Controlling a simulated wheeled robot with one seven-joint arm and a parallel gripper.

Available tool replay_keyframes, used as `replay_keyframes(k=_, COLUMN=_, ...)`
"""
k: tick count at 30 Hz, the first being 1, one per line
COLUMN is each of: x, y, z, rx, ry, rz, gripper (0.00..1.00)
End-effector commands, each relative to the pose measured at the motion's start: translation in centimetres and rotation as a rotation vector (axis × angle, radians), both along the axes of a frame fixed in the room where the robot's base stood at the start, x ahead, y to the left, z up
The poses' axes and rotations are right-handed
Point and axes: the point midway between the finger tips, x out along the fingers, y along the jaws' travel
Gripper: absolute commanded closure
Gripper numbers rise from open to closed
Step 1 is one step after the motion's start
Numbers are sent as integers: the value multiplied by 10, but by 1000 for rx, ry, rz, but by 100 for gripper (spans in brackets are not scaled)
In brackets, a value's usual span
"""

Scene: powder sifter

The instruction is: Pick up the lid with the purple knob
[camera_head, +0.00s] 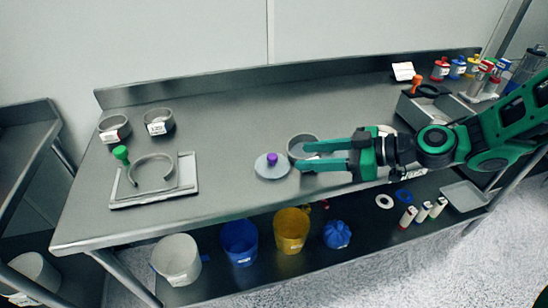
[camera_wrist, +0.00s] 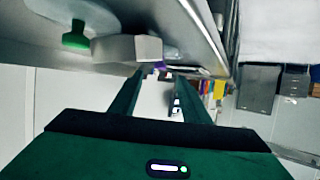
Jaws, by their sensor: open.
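The lid (camera_head: 264,174) is a flat grey disc with an upright purple knob (camera_head: 272,159), lying on the steel table near its front middle. My gripper (camera_head: 302,157) is open and empty, reaching in from the right with its fingers pointing left. Its fingertips are just right of the lid, apart from the knob. In the wrist view the purple knob (camera_wrist: 161,64) shows small, ahead between the fingertips (camera_wrist: 161,76). Most of the lid's disc is hard to make out there.
A grey ring (camera_head: 296,141) stands right behind my fingers, partly covered by them. Bottles (camera_head: 440,70) and boxes fill the right end. The back middle is clear.

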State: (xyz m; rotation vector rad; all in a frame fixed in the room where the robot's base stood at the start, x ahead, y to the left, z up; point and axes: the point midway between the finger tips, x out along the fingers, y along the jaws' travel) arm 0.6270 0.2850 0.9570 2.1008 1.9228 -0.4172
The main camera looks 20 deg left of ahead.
Motion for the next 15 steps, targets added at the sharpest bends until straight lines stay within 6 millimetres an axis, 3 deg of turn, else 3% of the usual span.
replay_keyframes(k=9, x=0, y=43, z=-16, rx=-1, ry=2, rz=11, gripper=57)
replay_keyframes(k=15, x=0, y=59, z=-21, rx=-1, ry=1, rz=13, gripper=57)
